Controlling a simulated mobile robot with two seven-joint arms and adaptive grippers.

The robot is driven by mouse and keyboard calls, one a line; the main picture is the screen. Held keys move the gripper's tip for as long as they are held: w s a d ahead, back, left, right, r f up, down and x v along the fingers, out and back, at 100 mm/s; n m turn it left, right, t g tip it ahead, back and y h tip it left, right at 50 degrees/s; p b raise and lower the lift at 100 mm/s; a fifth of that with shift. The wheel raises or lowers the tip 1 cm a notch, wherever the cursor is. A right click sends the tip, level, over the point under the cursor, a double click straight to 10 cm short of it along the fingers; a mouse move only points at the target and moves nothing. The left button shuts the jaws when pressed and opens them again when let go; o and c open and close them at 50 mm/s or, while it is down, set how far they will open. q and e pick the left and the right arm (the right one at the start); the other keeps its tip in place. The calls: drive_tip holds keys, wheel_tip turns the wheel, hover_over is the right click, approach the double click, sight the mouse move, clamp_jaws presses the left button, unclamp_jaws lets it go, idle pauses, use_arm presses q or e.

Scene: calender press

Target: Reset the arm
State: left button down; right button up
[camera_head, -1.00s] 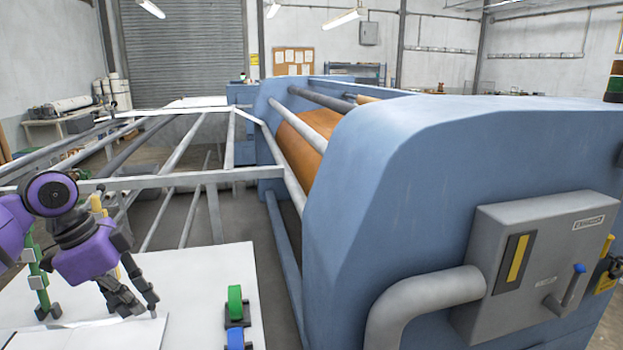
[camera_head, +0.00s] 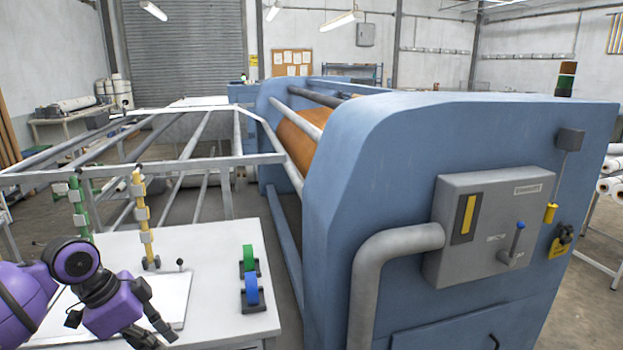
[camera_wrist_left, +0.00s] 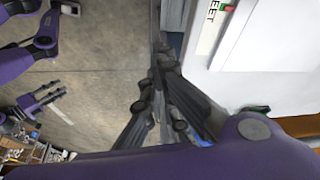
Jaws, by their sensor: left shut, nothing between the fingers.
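My left arm, purple, comes in at the lower left of the head view. Its dark left gripper (camera_head: 156,338) points down to the right, over the front of the white table (camera_head: 205,240), and is shut and empty. In the left wrist view the left gripper (camera_wrist_left: 158,70) shows its fingers together, above the floor beside a white surface. At the left of that view another purple arm shows with a dark gripper (camera_wrist_left: 52,98), apparently my right one; its opening is unclear.
Green (camera_head: 78,205) and yellow (camera_head: 145,220) posts rise behind. The blue calender press (camera_head: 400,160) with its grey control box (camera_head: 490,225) fills the right. Metal rails extend behind the table.

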use_arm(q)
drive_tip(key=s+d+f+n+t, duration=0.1)
drive_tip(key=s+d+f+n, duration=0.2)
drive_tip(key=f, duration=0.5)
drive_tip(key=s+d+f+t, duration=0.15)
drive_tip(key=s+f, duration=0.25)
drive_tip(key=f, duration=0.4)
drive_tip(key=s+d+f+n, duration=0.2)
drive_tip(key=s+d+f, duration=0.15)
drive_tip(key=f, duration=0.45)
drive_tip(key=s+d+f+n+t+y+p, duration=0.1)
drive_tip(key=s+f+n+t, duration=0.1)
drive_tip(key=s, duration=0.8)
drive_tip(key=s+d+f+n+t+y, duration=0.2)
drive_tip(key=s+f+n, duration=0.1)
drive_tip(key=s, duration=0.7)
drive_tip(key=shift+s+f+n+p, duration=0.2)
drive_tip(key=shift+n+p, duration=0.2)
drive_tip(key=shift+n, duration=0.5)
use_arm(e)
drive_tip(key=shift+w+a+r, duration=0.2)
drive_tip(key=shift+w+r, duration=0.55)
drive_tip(key=shift+r, duration=0.2)
drive_tip(key=shift+w+a+r, duration=0.1)
drive_tip(key=shift+w, duration=0.15)
drive_tip(key=shift+s, duration=0.2)
drive_tip(key=shift+s+d+f, duration=0.2)
drive_tip(key=shift+s, duration=0.15)
drive_tip(key=shift+w, duration=0.15)
